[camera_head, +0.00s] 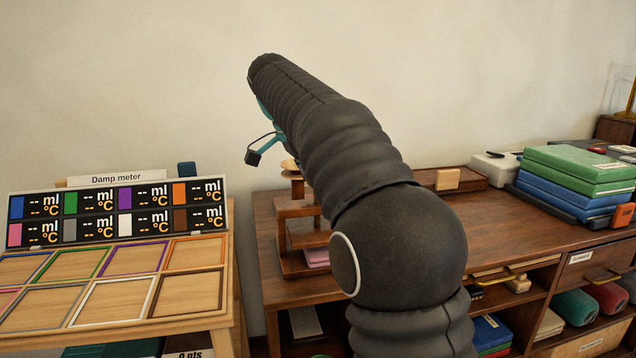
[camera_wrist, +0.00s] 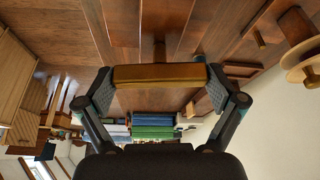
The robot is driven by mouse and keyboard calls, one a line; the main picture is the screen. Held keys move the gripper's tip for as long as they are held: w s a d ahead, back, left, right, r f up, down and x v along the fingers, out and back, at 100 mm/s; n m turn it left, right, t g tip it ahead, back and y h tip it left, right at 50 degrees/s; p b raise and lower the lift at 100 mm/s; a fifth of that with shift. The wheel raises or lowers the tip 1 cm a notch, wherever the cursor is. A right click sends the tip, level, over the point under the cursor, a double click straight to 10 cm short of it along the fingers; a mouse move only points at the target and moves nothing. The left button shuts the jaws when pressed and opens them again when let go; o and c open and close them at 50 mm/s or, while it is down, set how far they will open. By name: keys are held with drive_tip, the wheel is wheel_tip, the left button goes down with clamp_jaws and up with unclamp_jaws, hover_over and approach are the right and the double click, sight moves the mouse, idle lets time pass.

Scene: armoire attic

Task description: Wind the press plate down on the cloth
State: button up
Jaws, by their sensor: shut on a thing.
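The wooden press (camera_head: 300,208) stands at the left end of the dark wooden desk, partly behind my arm. A pale round wooden piece (camera_head: 289,165) shows at its top. A pink folded cloth (camera_head: 317,257) lies low inside it; how close the plate is to the cloth is hidden. In the wrist view my gripper (camera_wrist: 160,82) is shut on a golden-brown wooden bar (camera_wrist: 158,74), with a pad at each end. A short stem shows behind the bar. I cannot tell for sure which part of the press this bar is.
A damp meter panel (camera_head: 120,212) with coloured frames stands at the left. Green boxes (camera_head: 580,168) and blue boxes (camera_head: 566,197) are stacked on the desk (camera_head: 500,222) at the right. A long wooden box (camera_head: 425,177) lies along the wall. A round wooden disc (camera_wrist: 300,62) is right of my gripper.

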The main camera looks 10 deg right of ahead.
drive_tip(key=o, duration=0.8)
drive_tip(key=shift+v, duration=3.75)
